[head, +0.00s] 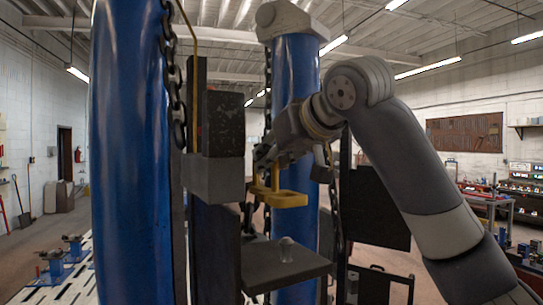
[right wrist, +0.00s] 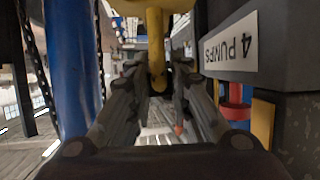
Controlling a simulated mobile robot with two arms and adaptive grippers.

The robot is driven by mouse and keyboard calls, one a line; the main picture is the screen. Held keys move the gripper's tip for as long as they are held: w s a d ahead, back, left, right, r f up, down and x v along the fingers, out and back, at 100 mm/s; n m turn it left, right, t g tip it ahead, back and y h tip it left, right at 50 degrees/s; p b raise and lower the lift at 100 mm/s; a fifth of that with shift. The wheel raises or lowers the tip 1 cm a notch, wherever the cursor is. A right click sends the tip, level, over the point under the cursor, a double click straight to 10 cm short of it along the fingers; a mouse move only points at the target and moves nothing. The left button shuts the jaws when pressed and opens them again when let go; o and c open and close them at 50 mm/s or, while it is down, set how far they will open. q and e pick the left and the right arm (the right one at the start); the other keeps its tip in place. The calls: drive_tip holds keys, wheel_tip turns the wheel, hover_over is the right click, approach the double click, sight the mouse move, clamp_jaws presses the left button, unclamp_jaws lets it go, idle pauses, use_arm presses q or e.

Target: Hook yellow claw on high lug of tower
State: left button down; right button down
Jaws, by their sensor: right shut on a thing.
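The yellow claw (head: 288,199) is held in my right gripper (head: 268,158) in the head view, its flat forked end below the fingers. In the right wrist view the fingers close around its yellow stem (right wrist: 155,45). A large blue post (head: 130,150) stands close on the left, and a second blue post (head: 296,85) stands behind the gripper. Dark chains hang beside both. I cannot tell which part is the tower's high lug. The claw appears apart from the dark upright with a grey block (head: 213,178) to its left. My left gripper is not in view.
A dark shelf plate (head: 283,263) with a small clear knob (head: 286,248) lies below the claw. A chain (head: 334,205) hangs just right of it.

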sight(277, 192)
drive_tip(key=shift+s+d+f+b, duration=0.15)
drive_tip(key=shift+s+f+b, duration=0.1)
drive_tip(key=shift+f+b, duration=0.3)
drive_tip(key=shift+s+d+f+b, duration=0.1)
drive_tip(key=shift+s+f+b, duration=0.1)
drive_tip(key=shift+f+b, duration=0.3)
drive_tip(key=shift+w+a+f+b, duration=0.15)
drive_tip(key=shift+f+b, duration=0.2)
drive_tip(key=shift+f, duration=0.25)
drive_tip(key=shift+w+f+b, duration=0.1)
drive_tip(key=shift+f+b, duration=0.25)
drive_tip(key=shift+f, duration=0.2)
drive_tip(key=shift+s+f+b, duration=0.15)
drive_tip(key=shift+f+b, duration=0.8)
drive_tip(key=shift+f, duration=0.2)
drive_tip(key=shift+f+b, duration=0.85)
drive_tip(key=shift+f, duration=0.35)
drive_tip(key=c, duration=1.4)
unclamp_jaws()
